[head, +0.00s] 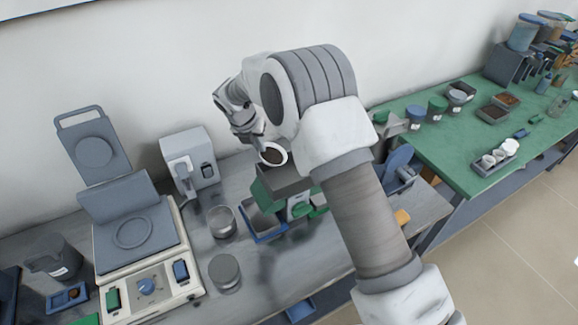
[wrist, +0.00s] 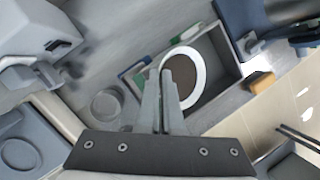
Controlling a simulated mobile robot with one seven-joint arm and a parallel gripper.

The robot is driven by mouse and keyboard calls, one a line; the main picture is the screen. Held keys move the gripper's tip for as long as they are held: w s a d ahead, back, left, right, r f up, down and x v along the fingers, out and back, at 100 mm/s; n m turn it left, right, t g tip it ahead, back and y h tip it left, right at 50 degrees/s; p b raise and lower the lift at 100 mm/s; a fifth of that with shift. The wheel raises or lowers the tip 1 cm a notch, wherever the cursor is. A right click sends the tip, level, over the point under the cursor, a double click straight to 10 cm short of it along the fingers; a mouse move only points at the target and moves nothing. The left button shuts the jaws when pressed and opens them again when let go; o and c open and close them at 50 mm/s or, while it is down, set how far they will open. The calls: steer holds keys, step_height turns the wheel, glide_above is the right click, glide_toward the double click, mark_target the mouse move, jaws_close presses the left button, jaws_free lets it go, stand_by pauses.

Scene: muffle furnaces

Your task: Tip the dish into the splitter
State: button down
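The dish (head: 273,154) is a small white round cup with dark brown material visible inside. It also shows as a white ring in the wrist view (wrist: 201,81). My gripper (head: 262,141) is shut on its rim, with both fingers together at the rim's left side in the wrist view (wrist: 168,78). The splitter (head: 284,186) is a grey rectangular hopper with green parts below it. The dish is held above the hopper opening (wrist: 222,52). I cannot tell exactly how far the dish is tilted. My arm hides the splitter's right side in the head view.
A blue-edged tray (head: 268,238) sits below the splitter. A small grey machine (head: 189,163) stands near the wall. A green bench (head: 450,150) with jars is at right.

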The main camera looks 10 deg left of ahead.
stand_by(0.3)
steer(key=shift+d+r+y, duration=0.35)
steer(key=shift+d+y, duration=0.05)
steer(key=shift+y, duration=0.4)
steer(key=shift+a, duration=0.1)
steer(key=shift+d+r+m+y, duration=0.3)
steer(key=shift+d+y, duration=0.25)
steer(key=shift+y, duration=0.15)
steer(key=shift+p, duration=0.3)
